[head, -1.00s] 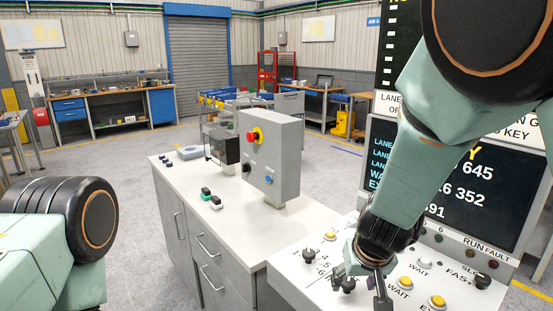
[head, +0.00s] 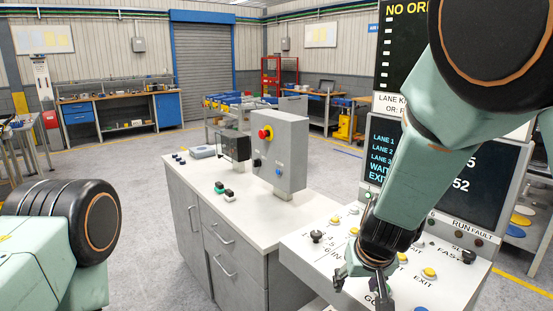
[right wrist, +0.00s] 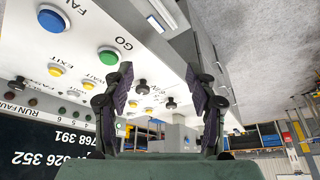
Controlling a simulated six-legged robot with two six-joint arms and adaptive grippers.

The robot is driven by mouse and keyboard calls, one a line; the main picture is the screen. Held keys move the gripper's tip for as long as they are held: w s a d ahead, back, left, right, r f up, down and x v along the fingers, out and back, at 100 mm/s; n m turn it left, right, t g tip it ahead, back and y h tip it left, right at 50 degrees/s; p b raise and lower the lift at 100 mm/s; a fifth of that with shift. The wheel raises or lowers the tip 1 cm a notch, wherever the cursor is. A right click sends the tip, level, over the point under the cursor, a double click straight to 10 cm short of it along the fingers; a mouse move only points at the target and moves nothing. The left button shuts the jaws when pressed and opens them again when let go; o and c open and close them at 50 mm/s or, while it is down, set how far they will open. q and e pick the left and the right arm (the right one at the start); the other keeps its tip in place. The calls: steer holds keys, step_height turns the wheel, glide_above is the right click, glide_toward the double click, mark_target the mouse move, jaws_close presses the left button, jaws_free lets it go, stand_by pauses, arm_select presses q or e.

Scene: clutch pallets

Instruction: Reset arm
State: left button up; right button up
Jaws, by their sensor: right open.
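My right gripper (head: 362,288) is open and empty in the head view, in front of the sloped control panel (head: 300,246) near its front edge, by the partly hidden GO label. In the right wrist view its two fingers (right wrist: 158,78) stand apart with nothing between them. That view shows a green GO button (right wrist: 108,56), a blue button (right wrist: 52,20) and a black knob (right wrist: 141,87) beyond the fingers. I cannot tell if a fingertip touches the panel. At the left of the head view only a part of my left arm shows; its gripper is out of frame.
A display (head: 480,185) stands behind the panel, partly hidden by my right arm. Open floor (head: 120,165) lies left of the cabinet.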

steer(key=s+d+f+g+h+b, duration=0.1)
steer(key=s+d+f+b, duration=0.15)
steer(key=s+f, duration=0.4)
steer(key=s+d+f+g+b, duration=0.1)
steer(key=s+d+f+b, duration=0.2)
steer(key=f, duration=0.7)
steer(key=s+d+f+h+b, duration=0.1)
steer(key=s+f+b, duration=0.3)
steer(key=f, duration=0.4)
steer(key=s+f+g+y+b, duration=0.2)
steer(key=s+f+b, duration=0.6)
steer(key=s+f, duration=0.8)
steer(key=s, duration=0.4)
steer(key=shift+s+f+g+b, duration=0.25)
steer(key=shift+f+g+b, duration=0.05)
steer(key=shift+f+b, duration=0.05)
steer(key=shift+a, duration=0.1)
steer(key=shift+s, duration=0.15)
